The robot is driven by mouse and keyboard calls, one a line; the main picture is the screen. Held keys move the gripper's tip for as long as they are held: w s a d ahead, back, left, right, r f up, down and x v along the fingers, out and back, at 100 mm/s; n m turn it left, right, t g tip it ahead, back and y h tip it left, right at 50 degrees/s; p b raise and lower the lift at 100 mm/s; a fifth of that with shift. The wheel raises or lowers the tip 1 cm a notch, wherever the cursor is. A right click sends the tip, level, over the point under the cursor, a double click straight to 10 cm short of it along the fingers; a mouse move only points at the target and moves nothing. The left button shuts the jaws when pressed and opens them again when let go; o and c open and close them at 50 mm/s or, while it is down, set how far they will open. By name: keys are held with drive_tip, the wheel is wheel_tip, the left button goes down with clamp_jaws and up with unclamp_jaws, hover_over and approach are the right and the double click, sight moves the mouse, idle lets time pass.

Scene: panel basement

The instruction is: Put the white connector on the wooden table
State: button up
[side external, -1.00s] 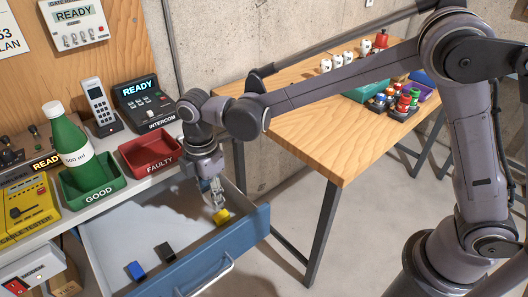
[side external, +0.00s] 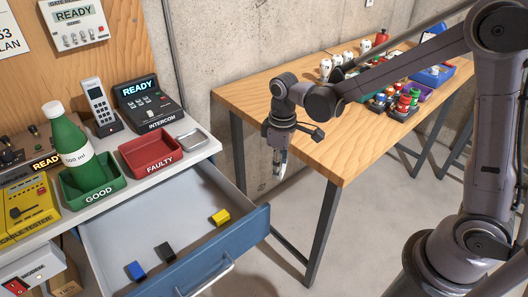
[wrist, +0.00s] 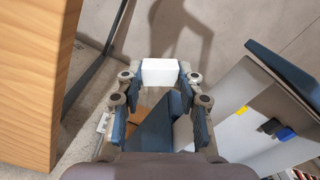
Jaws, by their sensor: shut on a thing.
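My gripper (side external: 279,166) is in the air between the open drawer and the wooden table, pointing down. In the wrist view its fingers (wrist: 160,84) are shut on the white connector (wrist: 160,71), a plain white block held at the fingertips. The connector is hard to make out in the side view. The wooden table (side external: 305,140) is behind and right of my gripper in the side view; in the wrist view its edge (wrist: 35,80) is on the left. My gripper is beside the table's near left edge, not over its top.
The open blue drawer (side external: 240,237) holds a yellow (side external: 220,216), a black (side external: 165,252) and a blue block (side external: 136,270). Red FAULTY (side external: 150,153) and green GOOD (side external: 93,190) trays stand on the bench.

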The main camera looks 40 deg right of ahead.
drive_tip(key=s+d+f+m, duration=0.2)
drive_tip(key=s+d+m, duration=0.1)
drive_tip(key=d+m, duration=0.3)
drive_tip(key=w+a+r+n, duration=0.2)
drive_tip(key=a+r+n, duration=0.1)
drive_tip(key=a+n, duration=0.6)
drive_tip(key=w+a+r+n, duration=0.3)
drive_tip(key=a+r+n, duration=0.1)
drive_tip(key=a+n, duration=0.5)
drive_tip(key=shift+a+r, duration=0.25)
drive_tip(key=shift+a, duration=1)
drive_tip(key=shift+w, duration=0.1)
hover_over(196, 237)
wheel_tip(196, 237, down, 7)
drive_tip(key=shift+f, duration=1.8)
drive_tip(key=shift+f, duration=0.2)
